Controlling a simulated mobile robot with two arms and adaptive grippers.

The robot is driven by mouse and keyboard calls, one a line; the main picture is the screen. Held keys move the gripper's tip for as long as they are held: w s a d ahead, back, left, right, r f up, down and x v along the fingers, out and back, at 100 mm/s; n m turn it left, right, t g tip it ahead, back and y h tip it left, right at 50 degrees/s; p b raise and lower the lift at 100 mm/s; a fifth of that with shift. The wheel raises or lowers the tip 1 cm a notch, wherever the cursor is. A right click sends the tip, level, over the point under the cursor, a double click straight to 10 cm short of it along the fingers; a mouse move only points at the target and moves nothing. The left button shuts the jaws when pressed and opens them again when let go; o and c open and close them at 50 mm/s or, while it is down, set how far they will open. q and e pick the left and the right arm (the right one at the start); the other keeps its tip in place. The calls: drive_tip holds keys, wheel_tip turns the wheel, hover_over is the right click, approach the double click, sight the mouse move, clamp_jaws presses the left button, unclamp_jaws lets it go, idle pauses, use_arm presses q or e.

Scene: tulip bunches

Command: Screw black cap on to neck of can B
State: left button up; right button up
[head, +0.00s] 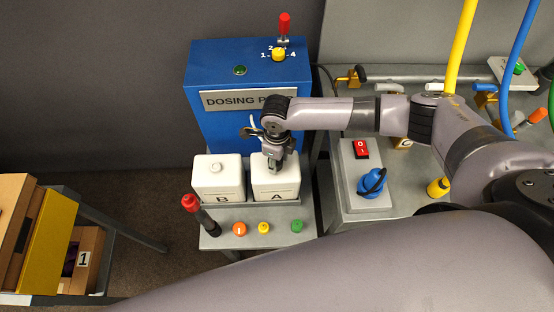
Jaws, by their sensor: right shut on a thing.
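Can B (219,187) is a white can marked B, with a small pale neck (215,168) on top and no cap on it. It stands upright in a grey holder. Can A (276,185), also white, stands just right of it. My right gripper (273,163) points down over the top of can A, right of can B. It is shut on a small dark thing, apparently the black cap, mostly hidden by the fingers. I cannot tell if that thing touches can A's neck, which is hidden too. My left gripper is not in view.
A blue dosing box (222,130) stands close behind the cans. An orange knob (239,229), a yellow knob (263,228) and a green knob (297,227) line the front ledge. A red-topped black handle (200,214) rises near can B.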

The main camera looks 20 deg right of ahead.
drive_tip(key=shift+w+r+n+b, duration=0.15)
drive_tip(key=shift+n+b, duration=0.25)
drive_tip(key=shift+b, duration=0.3)
drive_tip(key=o, duration=1.2)
